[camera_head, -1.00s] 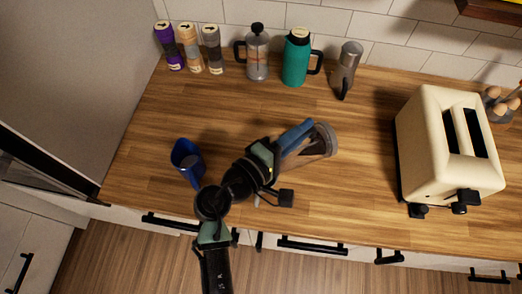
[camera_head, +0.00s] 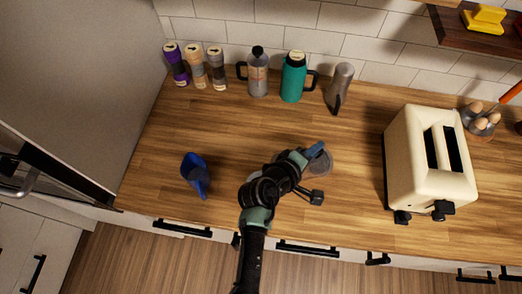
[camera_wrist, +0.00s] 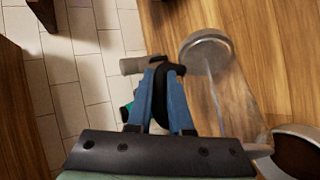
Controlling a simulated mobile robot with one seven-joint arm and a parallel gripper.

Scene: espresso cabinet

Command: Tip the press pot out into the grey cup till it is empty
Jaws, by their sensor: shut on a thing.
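My gripper (camera_wrist: 165,85) is shut on the black handle of the clear glass press pot (camera_wrist: 225,90). The pot is tipped well over, its round grey base (camera_wrist: 205,50) raised and its mouth toward the lower right of the wrist view. In the head view the pot (camera_head: 319,162) shows at the right of my gripper (camera_head: 312,152). The glass looks clear; I cannot tell whether any liquid is left. The grey cup (camera_wrist: 268,134), with dark brown inside, is partly cut off near the pot's mouth. In the head view my arm mostly hides it.
A blue scoop (camera_head: 194,174) lies on the left of the counter. A cream toaster (camera_head: 425,160) stands at right. Jars (camera_head: 197,72), a black-lidded pot (camera_head: 258,76), a teal jug (camera_head: 293,79) and a grey flask (camera_head: 341,85) line the wall.

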